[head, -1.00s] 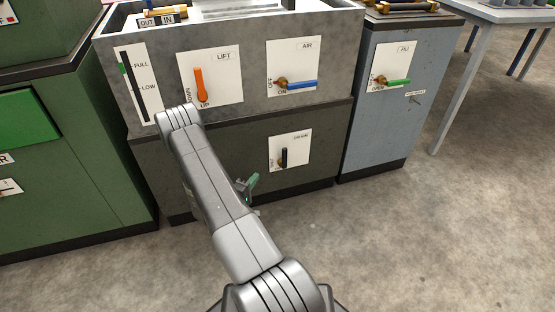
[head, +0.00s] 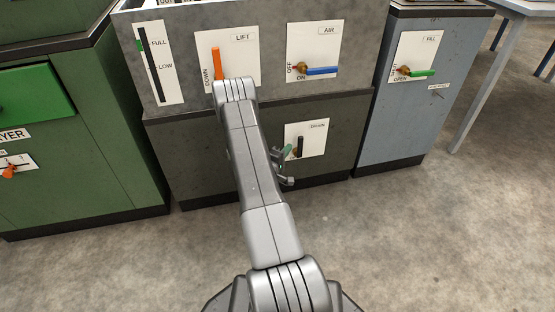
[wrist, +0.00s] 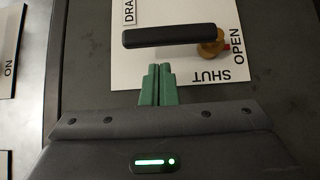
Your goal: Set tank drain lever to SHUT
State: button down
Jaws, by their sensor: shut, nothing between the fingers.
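The drain lever has a black handle (wrist: 168,36) on a brass pivot (wrist: 212,45). It also shows as a small dark upright bar (head: 300,146) in the head view. Its white drain panel (wrist: 180,75) carries the words SHUT and OPEN near the pivot. In the wrist view the handle points left from the pivot, away from OPEN and crosswise to the SHUT side. My gripper (wrist: 157,84) has its green fingers together and empty, just below the handle, with a small gap visible in the picture. In the head view my gripper (head: 287,152) is just left of the lever.
Above are the lift panel with an orange lever (head: 217,62), partly hidden by my arm, and the air panel with a blue lever (head: 322,71). A blue-grey cabinet with a green fill lever (head: 421,73) stands right. A green cabinet (head: 90,130) stands left. Floor in front is clear.

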jog(key=shift+w+d, duration=0.25)
jog(key=shift+d, duration=0.6)
jog(key=shift+r, duration=0.1)
